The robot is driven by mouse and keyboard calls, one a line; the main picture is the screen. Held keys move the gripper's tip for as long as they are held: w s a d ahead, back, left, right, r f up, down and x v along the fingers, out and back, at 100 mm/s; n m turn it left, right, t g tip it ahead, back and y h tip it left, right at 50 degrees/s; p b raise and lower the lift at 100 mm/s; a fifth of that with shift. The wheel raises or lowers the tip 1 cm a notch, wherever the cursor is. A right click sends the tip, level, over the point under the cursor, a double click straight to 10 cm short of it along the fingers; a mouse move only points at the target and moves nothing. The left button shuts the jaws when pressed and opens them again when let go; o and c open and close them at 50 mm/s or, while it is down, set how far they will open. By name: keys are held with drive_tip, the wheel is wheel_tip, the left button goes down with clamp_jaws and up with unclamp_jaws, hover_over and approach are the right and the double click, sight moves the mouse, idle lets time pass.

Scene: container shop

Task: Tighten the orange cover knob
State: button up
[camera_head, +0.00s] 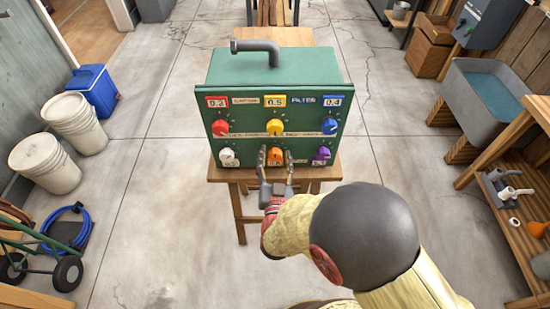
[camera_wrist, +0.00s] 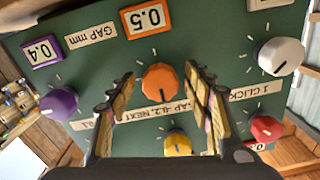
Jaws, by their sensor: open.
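The orange knob (camera_head: 275,157) is the middle one of the lower row on the front of a green box (camera_head: 275,68). In the wrist view the orange knob (camera_wrist: 160,86) faces me with a dark pointer line, under an orange-framed 0.5 label (camera_wrist: 143,19). My gripper (camera_head: 276,154) is in front of the lower row. In the wrist view my gripper (camera_wrist: 158,82) is open, with one finger on each side of the orange knob. Gaps show between the fingers and the knob; I cannot tell how deep the tips reach.
A white knob (camera_head: 227,157) and a purple knob (camera_head: 321,155) flank the orange one. Red (camera_head: 220,127), yellow (camera_head: 275,127) and blue (camera_head: 329,126) knobs sit above. The box stands on a small wooden table (camera_head: 222,174). Concrete floor (camera_head: 150,220) is open to the left.

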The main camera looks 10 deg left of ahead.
drive_tip(key=shift+c, duration=1.3)
drive_tip(key=c, duration=0.9)
